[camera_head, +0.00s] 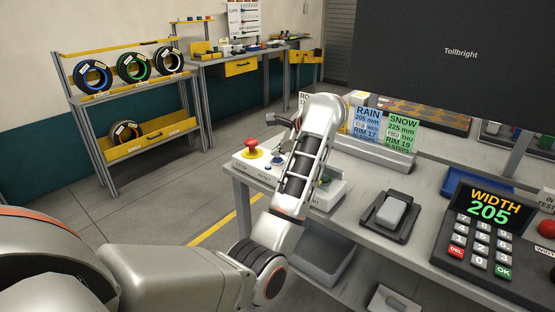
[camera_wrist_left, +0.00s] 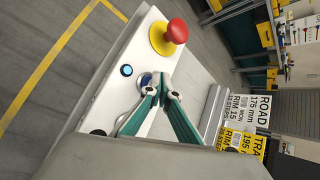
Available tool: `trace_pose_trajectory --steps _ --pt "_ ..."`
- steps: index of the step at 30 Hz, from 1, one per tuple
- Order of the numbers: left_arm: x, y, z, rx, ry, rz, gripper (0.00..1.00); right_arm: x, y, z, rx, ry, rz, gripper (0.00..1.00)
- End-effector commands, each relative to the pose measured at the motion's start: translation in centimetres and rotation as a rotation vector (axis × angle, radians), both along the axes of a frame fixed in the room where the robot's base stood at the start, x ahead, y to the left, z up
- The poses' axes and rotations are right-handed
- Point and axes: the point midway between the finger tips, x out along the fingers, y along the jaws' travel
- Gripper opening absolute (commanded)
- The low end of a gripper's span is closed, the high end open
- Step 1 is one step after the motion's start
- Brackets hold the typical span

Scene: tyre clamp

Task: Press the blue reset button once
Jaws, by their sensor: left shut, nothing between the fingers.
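A pale control box (camera_head: 325,193) sits on the near left corner of the bench. A blue button (camera_head: 277,160) is on its top beside the red mushroom button (camera_head: 252,148). A second blue round part (camera_wrist_left: 146,79) is partly covered by the fingertips. My left gripper (camera_wrist_left: 161,88) is shut and empty, low over the box top, close to that part; I cannot tell whether it touches. In the head view its fingers are hidden behind my arm. My right gripper is not in view.
The red mushroom button (camera_wrist_left: 176,31) stands up near my left fingertips. Rim cards (camera_head: 367,125) stand behind the box. A grey pad (camera_head: 391,211) and a keypad reading WIDTH 205 (camera_head: 489,208) are on the bench to the right. A tyre rack (camera_head: 127,150) stands back left.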

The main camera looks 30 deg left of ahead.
Motion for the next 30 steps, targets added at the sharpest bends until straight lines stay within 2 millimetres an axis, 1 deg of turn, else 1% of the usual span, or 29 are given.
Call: trace_pose_trajectory --steps 8,20,30 --pt "0.00 -0.01 -0.28 0.000 0.000 0.000 0.00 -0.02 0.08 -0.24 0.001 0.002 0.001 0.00" --pt "0.01 -0.03 -0.60 -0.001 0.000 -0.001 0.00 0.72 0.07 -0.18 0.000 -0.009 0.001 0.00" --pt "0.01 -0.05 -0.90 -0.001 0.001 0.000 0.00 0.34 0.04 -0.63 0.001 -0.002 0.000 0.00"
